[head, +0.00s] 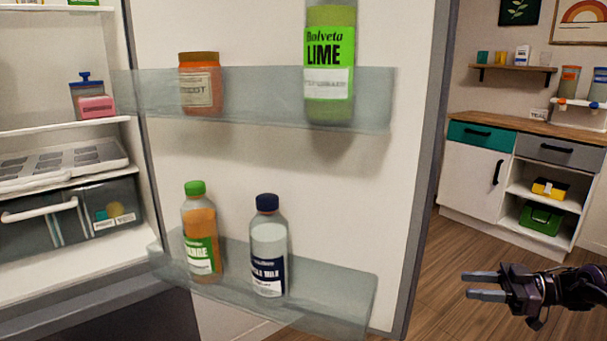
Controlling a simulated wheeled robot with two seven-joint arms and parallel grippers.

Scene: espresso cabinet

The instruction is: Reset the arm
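My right gripper (468,285) shows at the lower right, its arm coming in from the right edge. Its two fingers point left and stand apart, with nothing between them. It is in front of the wooden floor, to the right of the open fridge door (395,215) and apart from it in the picture. My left gripper is not in view.
The open door fills the middle, with bottles and a jar on its upper shelf (250,108) and lower shelf (325,303). The fridge interior (130,250) is at left. A cabinet (473,185) stands at the back right. Floor (455,245) between door and cabinet looks clear.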

